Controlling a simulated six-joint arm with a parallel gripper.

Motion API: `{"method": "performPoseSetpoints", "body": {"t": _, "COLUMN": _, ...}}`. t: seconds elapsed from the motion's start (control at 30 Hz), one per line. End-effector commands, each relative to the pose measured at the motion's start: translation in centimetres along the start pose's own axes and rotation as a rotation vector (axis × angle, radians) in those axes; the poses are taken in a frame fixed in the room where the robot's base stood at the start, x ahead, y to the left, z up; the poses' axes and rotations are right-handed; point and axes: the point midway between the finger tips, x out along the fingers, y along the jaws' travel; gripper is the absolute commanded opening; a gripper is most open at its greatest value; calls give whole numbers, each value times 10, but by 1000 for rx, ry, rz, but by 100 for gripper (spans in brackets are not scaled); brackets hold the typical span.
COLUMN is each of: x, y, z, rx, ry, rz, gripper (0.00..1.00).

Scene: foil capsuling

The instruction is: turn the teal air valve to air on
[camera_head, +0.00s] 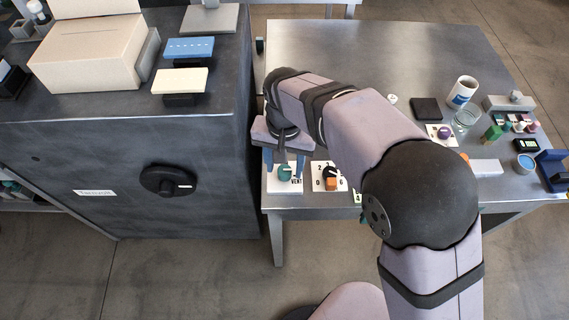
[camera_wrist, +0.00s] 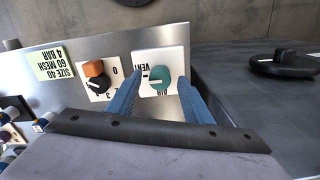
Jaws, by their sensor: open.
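The teal air valve (camera_head: 284,171) is a small knob on a white plate marked VENT at the front left of the steel table. It also shows in the wrist view (camera_wrist: 159,76), with a pale pointer mark on its left side, toward the VENT lettering. My gripper (camera_head: 285,168) is above the valve plate with its two blue fingers apart. In the wrist view my gripper (camera_wrist: 160,88) has one finger on each side of the teal knob, with gaps showing. The AIR ON label cannot be made out.
A black and orange selector knob (camera_wrist: 97,80) on a numbered plate sits close beside the valve. A yellow note (camera_wrist: 52,64) is beyond it. A dark cabinet (camera_head: 150,150) with a black rotary handle (camera_head: 166,181) stands at the left.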

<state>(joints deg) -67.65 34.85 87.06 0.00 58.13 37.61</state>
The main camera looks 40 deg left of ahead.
Motion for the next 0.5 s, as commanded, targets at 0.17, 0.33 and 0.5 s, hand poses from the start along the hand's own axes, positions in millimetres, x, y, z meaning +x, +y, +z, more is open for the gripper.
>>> {"method": "performPoseSetpoints", "body": {"t": 0.17, "x": 9, "y": 0, "z": 0, "rx": 0, "ry": -1, "rz": 1, "gripper": 46}}
{"method": "performPoseSetpoints", "body": {"t": 0.33, "x": 10, "y": 0, "z": 0, "rx": 0, "ry": 0, "rz": 0, "gripper": 46}}
{"method": "performPoseSetpoints", "body": {"t": 0.5, "x": 10, "y": 0, "z": 0, "rx": 0, "ry": 0, "rz": 0, "gripper": 29}}
